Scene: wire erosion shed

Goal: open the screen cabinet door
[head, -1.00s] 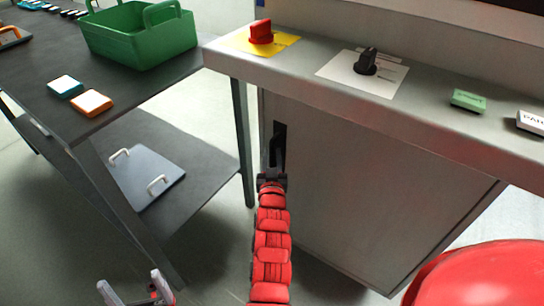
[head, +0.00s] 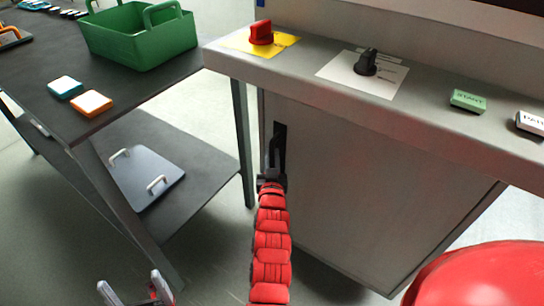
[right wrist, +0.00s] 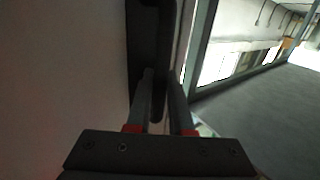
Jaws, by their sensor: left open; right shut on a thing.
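The cabinet door (head: 370,190) is a plain grey panel below the console ledge. I see no clear gap along its edges. Its dark upright handle (head: 281,136) is near the left edge, and shows as a dark bar in the right wrist view (right wrist: 148,45). My right gripper (head: 275,158) is at the handle's lower part, shut on it; in the right wrist view the two fingers (right wrist: 161,92) lie either side of the bar. My left gripper (head: 137,290) is open and empty at the bottom left, well away from the door.
The grey ledge (head: 300,82) overhangs the door and carries a red knob (head: 261,32), a black knob (head: 366,62) and a green START block (head: 468,100). A dark bench (head: 60,100) with a green caddy (head: 140,40) stands left. A red rounded thing (head: 480,275) is at lower right.

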